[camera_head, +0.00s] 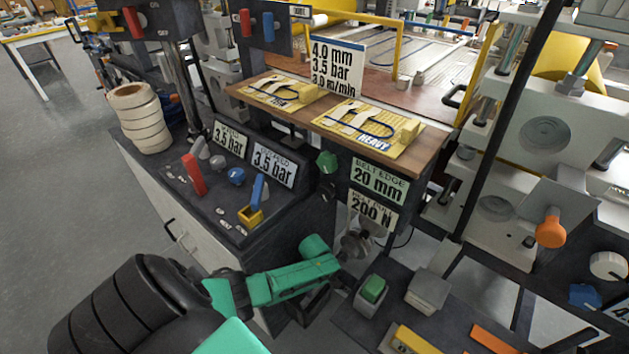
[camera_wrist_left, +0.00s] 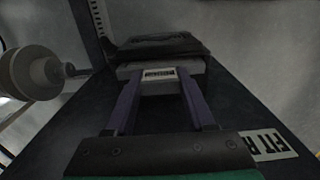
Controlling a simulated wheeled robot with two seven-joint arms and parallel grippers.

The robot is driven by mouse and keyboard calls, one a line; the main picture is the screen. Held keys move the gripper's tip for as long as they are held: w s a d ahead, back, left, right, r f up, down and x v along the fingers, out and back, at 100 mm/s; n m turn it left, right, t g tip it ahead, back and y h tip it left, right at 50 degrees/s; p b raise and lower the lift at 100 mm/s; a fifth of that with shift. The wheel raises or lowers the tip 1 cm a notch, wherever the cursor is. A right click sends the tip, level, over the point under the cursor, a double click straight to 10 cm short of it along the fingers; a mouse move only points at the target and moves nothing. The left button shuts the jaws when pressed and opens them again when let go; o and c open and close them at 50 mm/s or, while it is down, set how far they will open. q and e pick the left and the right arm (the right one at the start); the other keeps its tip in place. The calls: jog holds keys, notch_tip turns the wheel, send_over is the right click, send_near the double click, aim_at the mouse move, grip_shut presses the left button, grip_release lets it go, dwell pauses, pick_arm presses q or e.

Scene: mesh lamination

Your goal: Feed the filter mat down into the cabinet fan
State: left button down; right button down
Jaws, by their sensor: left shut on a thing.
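My left gripper (camera_wrist_left: 158,82) has two dark purple fingers shut on a grey, labelled piece (camera_wrist_left: 130,72). A dark slab (camera_wrist_left: 160,44) lies just beyond this piece, probably part of the filter mat; I cannot tell whether they are joined. In the head view my green left wrist reaches low beside the front of the dark console, and the fingers and held piece are largely hidden. The cabinet fan is not clearly identifiable. A dark panel (camera_wrist_left: 75,125) lies below the fingers in the wrist view. My right gripper is not in view.
A dark console (camera_head: 215,200) with levers stands left of centre. A wooden shelf (camera_head: 425,145) holds two yellow boards. A green button (camera_head: 374,288) and a grey block (camera_head: 428,290) are right of my wrist. A "FIT R" label (camera_wrist_left: 267,145) is partly visible.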

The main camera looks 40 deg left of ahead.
pick_arm(q)
jog(key=shift+f, duration=0.1)
jog(key=shift+c, duration=0.9)
grip_release()
notch_tip(320, 180, up, 8)
jog(key=p, duration=0.3)
jog(key=shift+f+p, duration=0.2)
jog(key=shift+p, duration=0.2)
notch_tip(320, 180, up, 7)
jog(key=p, duration=0.2)
jog(key=s+f+m, duration=1.1)
jog(key=s+f, duration=0.2)
jog(key=f, duration=0.4)
jog(key=s+d+f+m, duration=0.1)
jog(key=s+f+m, duration=0.1)
jog(key=s, duration=0.3)
jog(key=s+d+f+m, duration=0.1)
jog(key=s+f+m, duration=0.1)
jog(key=s+m, duration=0.2)
jog(key=s+d+f+m+t, duration=0.1)
jog(key=s+f+m, duration=0.1)
jog(key=s, duration=0.4)
jog(key=shift+d+f+m, duration=0.35)
jog(key=shift+d+m, duration=0.05)
jog(key=shift+m, duration=0.5)
